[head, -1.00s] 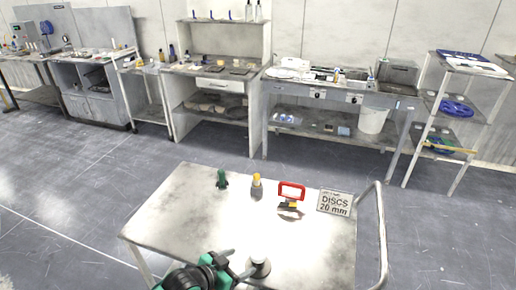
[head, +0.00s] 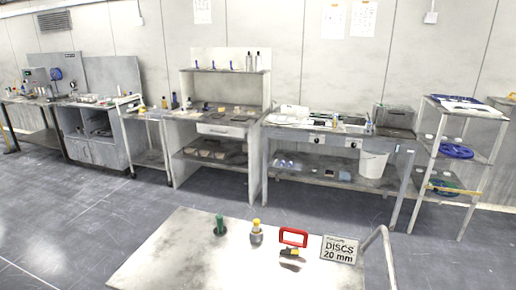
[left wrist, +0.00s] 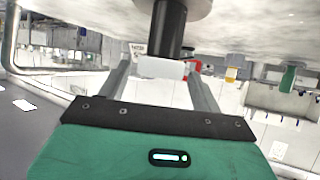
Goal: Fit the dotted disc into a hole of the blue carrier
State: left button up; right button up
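In the left wrist view, which looks upside down, my left gripper (left wrist: 158,66) has its two fingers apart, one on each side of a black post (left wrist: 169,30) with a white end (left wrist: 160,68). Gaps show between the fingers and the white end. The post stands from a round grey base on the cart top (left wrist: 245,30). My grippers are out of the head view. A blue round thing (head: 456,151), possibly a carrier, lies on the right shelf rack. I cannot make out a dotted disc in either view.
On the cart (head: 180,250) stand a green item (head: 219,225), a yellow-topped grey item (head: 256,232), a red-handled tool (head: 293,240) and a "DISCS 20 mm" sign (head: 340,249). Benches line the wall. Floor between cart and benches is clear.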

pick_arm(q)
jog(key=c, duration=0.7)
jog(key=shift+r+p, duration=3.3)
jog(key=shift+r, duration=0.2)
jog(key=shift+c, duration=0.2)
